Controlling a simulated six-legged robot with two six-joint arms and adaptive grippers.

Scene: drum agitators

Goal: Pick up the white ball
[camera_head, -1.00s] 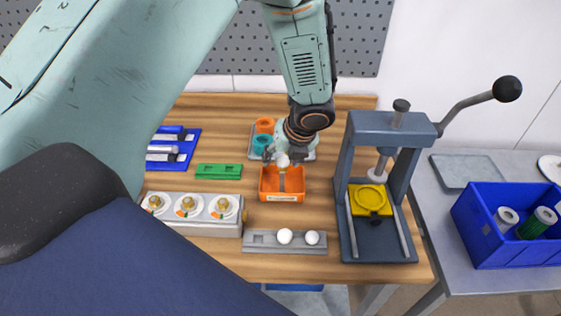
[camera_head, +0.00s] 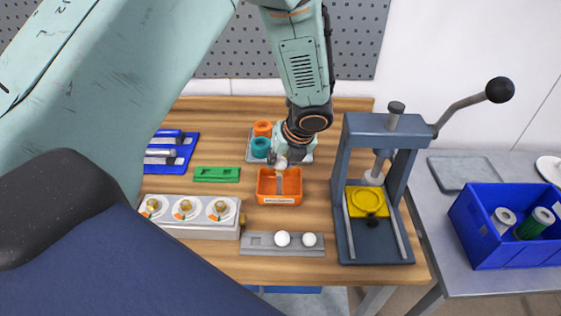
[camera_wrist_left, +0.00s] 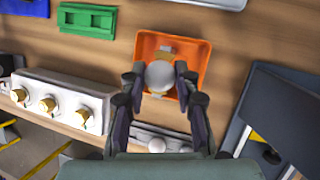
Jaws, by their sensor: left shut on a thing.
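My left gripper (camera_head: 281,162) is shut on a white ball (camera_wrist_left: 160,76), which shows between its fingertips in the left wrist view. The gripper (camera_wrist_left: 159,80) and ball are over the small orange bin (camera_head: 279,199). Something brass-coloured lies in the bin, partly hidden behind the ball in the wrist view. Two other white balls, one (camera_head: 282,239) larger-looking than the other (camera_head: 309,239), sit on a grey holder (camera_head: 256,243) at the table's front. My right gripper is not in view.
A grey press (camera_head: 360,131) with a yellow plate stands right of the bin. A grey block (camera_head: 188,231) with brass knobs is front left. A green tray (camera_head: 217,175) lies left of the bin. Orange and teal rings (camera_head: 262,129) are behind it.

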